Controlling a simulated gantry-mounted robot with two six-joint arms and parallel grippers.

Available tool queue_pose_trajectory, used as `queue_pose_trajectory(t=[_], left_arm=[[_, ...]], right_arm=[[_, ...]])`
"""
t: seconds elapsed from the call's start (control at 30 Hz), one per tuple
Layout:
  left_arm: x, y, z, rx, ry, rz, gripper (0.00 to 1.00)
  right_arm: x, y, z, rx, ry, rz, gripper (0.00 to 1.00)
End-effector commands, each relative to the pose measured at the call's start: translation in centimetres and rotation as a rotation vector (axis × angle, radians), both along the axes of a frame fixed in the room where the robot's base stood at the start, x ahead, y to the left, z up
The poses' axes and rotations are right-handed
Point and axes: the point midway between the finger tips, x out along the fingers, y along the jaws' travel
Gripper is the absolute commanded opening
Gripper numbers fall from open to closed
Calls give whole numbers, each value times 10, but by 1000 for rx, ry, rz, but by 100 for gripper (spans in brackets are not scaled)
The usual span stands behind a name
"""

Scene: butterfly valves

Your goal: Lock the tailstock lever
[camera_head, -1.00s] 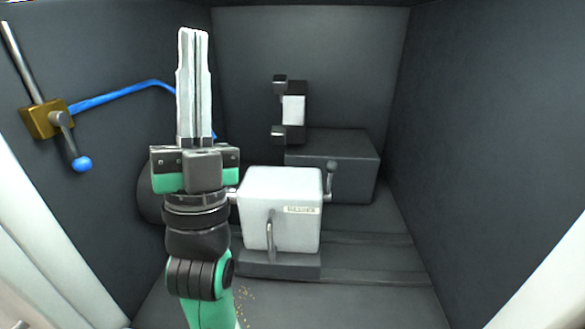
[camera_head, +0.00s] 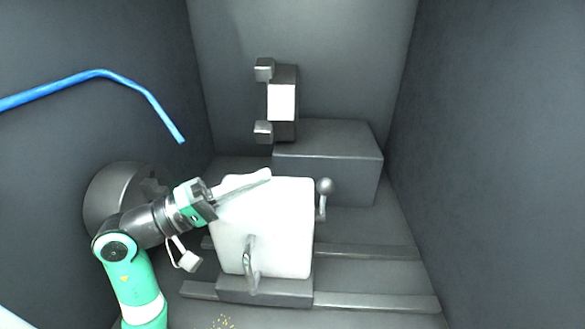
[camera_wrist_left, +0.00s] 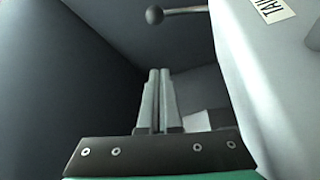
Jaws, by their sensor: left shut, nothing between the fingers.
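The tailstock (camera_head: 285,230) is a pale block on a dark base. A lever with a ball knob (camera_head: 325,186) stands up on its right side. A curved metal handle (camera_head: 250,265) hangs on its front face. Which of these is the lock lever I cannot tell. My left gripper (camera_head: 265,176) reaches in from the left with its fingers across the tailstock's top edge, short of the ball-knob lever. In the left wrist view its fingers (camera_wrist_left: 159,72) are together and empty. The ball-knob lever (camera_wrist_left: 180,11) shows at the top there, apart from the fingers, with part of a label (camera_wrist_left: 272,8). My right gripper is out of view.
A dark box (camera_head: 330,160) and a chuck-like part with jaws (camera_head: 284,102) stand behind. A blue pipe (camera_head: 95,75) hangs at upper left. A white-ended crank (camera_head: 188,262) sits left of the tailstock. Rails (camera_head: 370,300) cross the floor. Dark walls enclose both sides.

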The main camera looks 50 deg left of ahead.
Motion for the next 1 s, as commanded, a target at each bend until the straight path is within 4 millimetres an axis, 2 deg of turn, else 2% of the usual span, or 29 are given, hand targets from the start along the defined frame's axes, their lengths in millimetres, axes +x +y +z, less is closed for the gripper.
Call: queue_pose_trajectory(t=[0.17,0.5,0.7,1.0], left_arm=[[24,-8,8,-3,0,-7,0],[95,-26,20,-2,-2,-8,0],[77,-49,7,-2,-2,-5,0],[73,-55,4,-3,-3,-3,0]], right_arm=[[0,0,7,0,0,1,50],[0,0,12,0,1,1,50],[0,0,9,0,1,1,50],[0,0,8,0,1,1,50]])
